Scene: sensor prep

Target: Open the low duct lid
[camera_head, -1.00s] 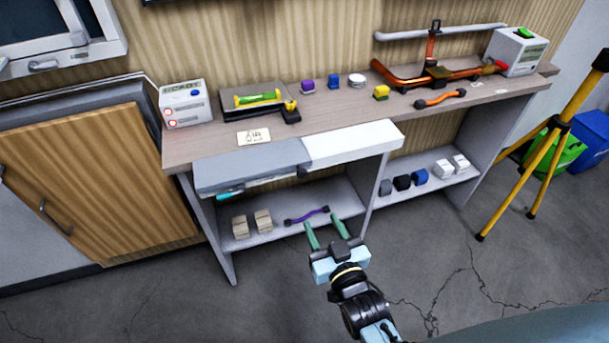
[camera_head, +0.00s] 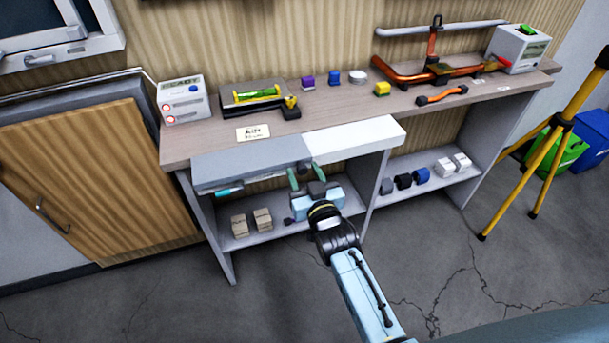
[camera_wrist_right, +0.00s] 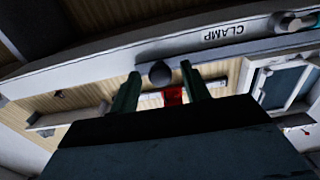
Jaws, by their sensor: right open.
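My right gripper (camera_head: 306,174) is open, at the front of the bench just under the hanging grey panel (camera_head: 245,165) and white panel (camera_head: 350,141). I cannot tell for sure which part is the low duct lid. In the right wrist view the open fingers (camera_wrist_right: 160,88) stand on both sides of a dark round knob (camera_wrist_right: 160,74) by a long grey bar (camera_wrist_right: 225,52). I cannot tell whether they touch it. A small red part (camera_wrist_right: 173,95) shows between the fingers, beyond the knob. My left gripper is not in view.
The bench top (camera_head: 215,140) holds a white READY box (camera_head: 184,101), a black tray (camera_head: 245,108), small coloured items and orange pipework (camera_head: 430,72). The lower shelf holds beige blocks (camera_head: 263,220) and several small blocks. A yellow tripod (camera_head: 560,130) stands right.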

